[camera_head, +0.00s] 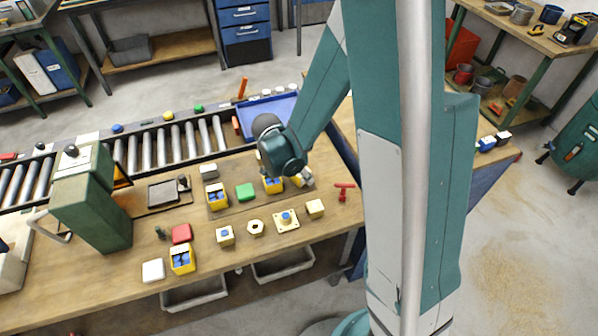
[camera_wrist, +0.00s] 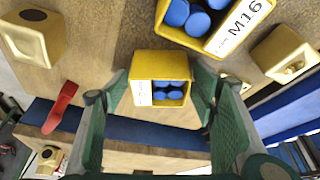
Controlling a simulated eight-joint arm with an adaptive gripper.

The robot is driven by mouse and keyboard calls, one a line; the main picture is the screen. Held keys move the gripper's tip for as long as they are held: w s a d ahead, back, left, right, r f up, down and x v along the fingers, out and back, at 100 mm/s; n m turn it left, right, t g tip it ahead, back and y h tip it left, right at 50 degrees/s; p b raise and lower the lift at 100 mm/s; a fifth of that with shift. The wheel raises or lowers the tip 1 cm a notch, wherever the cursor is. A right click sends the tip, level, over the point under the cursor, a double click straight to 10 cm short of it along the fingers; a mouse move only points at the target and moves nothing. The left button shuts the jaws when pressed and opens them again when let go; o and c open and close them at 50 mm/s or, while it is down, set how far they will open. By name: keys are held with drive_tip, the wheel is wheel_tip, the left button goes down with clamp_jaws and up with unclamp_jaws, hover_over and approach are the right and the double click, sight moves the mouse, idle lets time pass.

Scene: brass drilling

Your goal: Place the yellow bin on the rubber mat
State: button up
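A small yellow bin with blue pieces (camera_wrist: 161,88) sits between the tips of my gripper (camera_wrist: 161,80) in the wrist view. The fingers flank it closely; I cannot tell whether they grip it. In the head view my gripper (camera_head: 297,176) is low over the right part of a flat brownish mat (camera_head: 232,207), partly hiding what is there. Another yellow bin (camera_head: 273,185) with blue pieces stands just left of it; a larger bin marked M16 (camera_wrist: 220,38) shows in the wrist view. More yellow bins stand at the mat's left (camera_head: 217,201) and the bench front (camera_head: 183,264).
A green block (camera_head: 246,191) lies on the mat. Yellow blocks (camera_head: 315,208) and a flanged part (camera_head: 286,220) stand in front. A red handle (camera_head: 344,187) lies at right. A green drill press (camera_head: 92,205) stands left, rollers (camera_head: 175,140) and a blue tray (camera_head: 268,110) behind.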

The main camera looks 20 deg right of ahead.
drive_tip(key=shift+r, duration=0.1)
idle(0.3)
drive_tip(key=p+v, duration=0.2)
drive_tip(key=v, duration=1)
idle(0.3)
drive_tip(key=shift+s, duration=0.1)
idle(0.5)
drive_tip(key=s+d+r+n+t+y, duration=0.2)
drive_tip(key=s+r+n+t+y, duration=0.2)
drive_tip(key=s+r+n, duration=0.9)
drive_tip(key=shift+s+r+n+t, duration=0.3)
drive_tip(key=shift+s+r+t, duration=0.5)
drive_tip(key=shift+s+r, duration=1.95)
